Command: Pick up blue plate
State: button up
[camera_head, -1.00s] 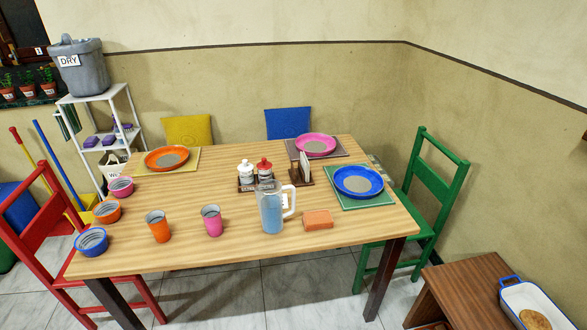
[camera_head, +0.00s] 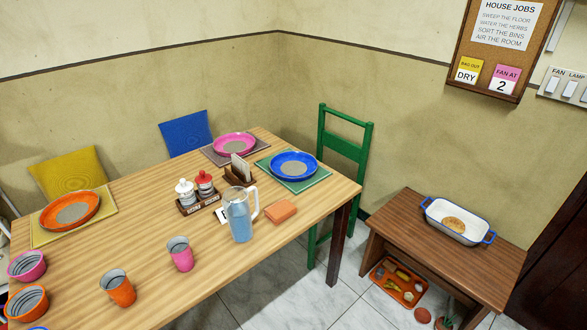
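The blue plate (camera_head: 294,165) lies flat on a green placemat (camera_head: 271,178) at the table's far right corner, in front of the green chair. It has a blue rim and a greyish-brown centre. Its near side is clear of other things; a holder with white cards (camera_head: 240,172) stands to its left. My gripper is not in view.
The wooden table (camera_head: 150,215) also bears a pitcher (camera_head: 238,215), an orange-red block (camera_head: 280,212), a condiment rack, cups, bowls, and pink (camera_head: 234,143) and orange plates. A green chair (camera_head: 343,150) stands behind the right end. A low brown table (camera_head: 450,245) holds a white dish.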

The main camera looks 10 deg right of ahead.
aim_at(289, 166)
jog(key=i+u, duration=0.1)
jog(key=u, duration=0.3)
jog(key=i+l+u, duration=0.1)
jog(key=u, duration=0.35)
jog(key=i+l+u, duration=0.3)
jog(key=i+l, duration=0.15)
jog(key=l, duration=0.15)
jog(key=i+l+u, duration=0.15)
jog(key=l, duration=0.2)
jog(key=i+l+u, duration=0.15)
jog(key=l, duration=0.2)
jog(key=i+l+u, duration=0.15)
jog(key=l, duration=0.25)
jog(key=i+l, duration=0.15)
jog(key=l, duration=0.15)
jog(key=i+l, duration=0.15)
jog(key=l, duration=0.15)
jog(key=i+l, duration=0.15)
jog(key=l, duration=0.15)
